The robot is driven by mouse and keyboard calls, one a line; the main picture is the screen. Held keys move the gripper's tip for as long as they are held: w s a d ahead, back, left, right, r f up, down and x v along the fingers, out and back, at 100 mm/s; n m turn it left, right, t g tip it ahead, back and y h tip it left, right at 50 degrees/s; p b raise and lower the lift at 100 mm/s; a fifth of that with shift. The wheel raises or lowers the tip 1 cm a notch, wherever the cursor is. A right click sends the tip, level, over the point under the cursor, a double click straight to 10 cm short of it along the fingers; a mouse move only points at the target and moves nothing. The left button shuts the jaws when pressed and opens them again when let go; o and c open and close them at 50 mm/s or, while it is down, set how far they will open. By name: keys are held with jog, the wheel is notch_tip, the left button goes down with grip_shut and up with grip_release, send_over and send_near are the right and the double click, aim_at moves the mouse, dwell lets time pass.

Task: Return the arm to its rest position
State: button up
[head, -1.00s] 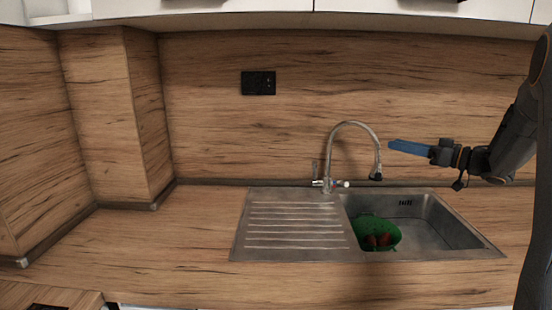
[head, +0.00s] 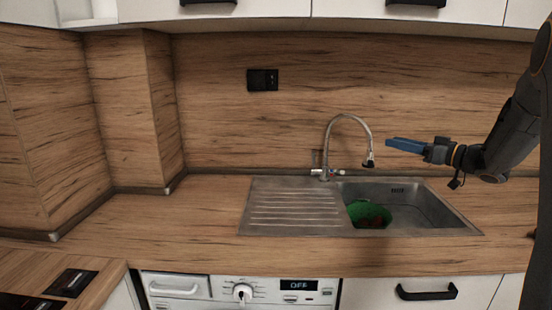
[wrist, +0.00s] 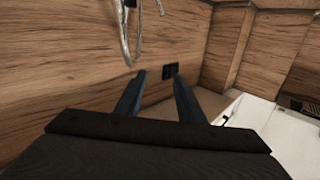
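My gripper (head: 390,143) is raised at the right in the head view, in front of the splashback and level with the faucet's upper half. Its blue fingers point left. In the wrist view my gripper (wrist: 157,73) has its two fingers apart, with nothing between them. My dark arm comes in from the right edge and is bent at the wrist.
A steel sink (head: 430,210) with a drainer holds a green item (head: 368,211) with dark reddish things in it. A curved faucet (head: 327,145) rises behind it. The counter (head: 170,215) left is clear. A white appliance (head: 225,290) and a black cooktop (head: 72,283) are below.

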jog(key=w+a+f+m+t+h, duration=0.1)
jog(key=a+f+m+h, duration=0.35)
jog(key=h, duration=0.45)
jog(key=s+a+f+m+g+h, duration=0.3)
jog(key=s+a+f+g, duration=0.15)
jog(key=s+f, duration=0.5)
jog(key=s+a+f+g, duration=0.2)
jog(key=s+a+g, duration=0.1)
jog(key=s, duration=0.7)
jog(key=s+a+f+g, duration=0.2)
jog(key=s+a+g, duration=0.1)
jog(key=s, duration=0.7)
jog(key=s+a+f+g, duration=0.3)
jog(key=s+a, duration=0.1)
jog(key=s, duration=0.6)
jog(key=shift+w+a+f, duration=0.1)
jog(key=shift+w, duration=0.05)
